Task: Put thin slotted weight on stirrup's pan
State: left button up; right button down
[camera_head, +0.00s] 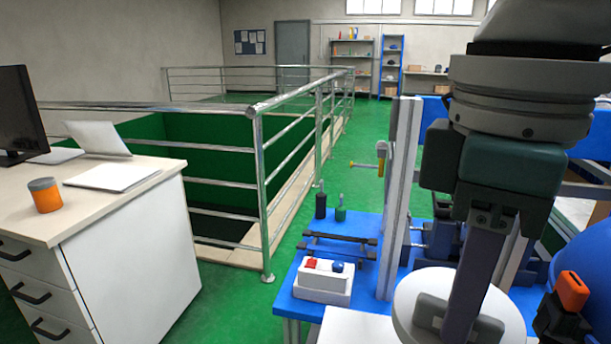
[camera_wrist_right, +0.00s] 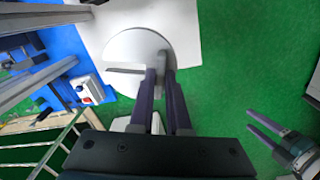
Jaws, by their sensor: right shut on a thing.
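A pale round disc with a narrow slot, which looks like the thin slotted weight (camera_head: 410,290), is below my right gripper (camera_head: 462,322) at the lower right of the head view. In the right wrist view the disc (camera_wrist_right: 125,48) shows its slot, and my right gripper (camera_wrist_right: 160,72) is shut on a small grey raised part of it. The disc is over a white surface (camera_wrist_right: 185,25); whether it touches that surface cannot be told. My left gripper (camera_wrist_right: 262,130) shows at the right of the wrist view, fingers apart and empty. I cannot make out the stirrup's pan.
A blue table (camera_head: 300,305) carries a tall pale post (camera_head: 397,200), a white box with red and blue buttons (camera_head: 322,280), and dark and green cylinders (camera_head: 320,205). A white cabinet (camera_head: 140,250) and metal railing (camera_head: 262,190) stand left.

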jog(key=d+r+m+p, duration=0.3)
jog(key=r+m+p, duration=0.25)
jog(key=r, duration=0.55)
jog(key=d+r+m+p, duration=0.3)
jog(key=r+m+p, duration=0.25)
jog(key=r, duration=0.45)
jog(key=s+r+p, duration=0.2)
jog(key=r+p, duration=1.5)
jog(key=p, duration=0.1)
jog(key=s+r+p, duration=0.3)
jog(key=r+p, duration=1.5)
jog(key=shift+s+a+r+p, duration=0.2)
jog(key=shift+s+r+p, duration=0.05)
jog(key=shift+r+p, duration=0.05)
jog(key=shift+a+f, duration=0.1)
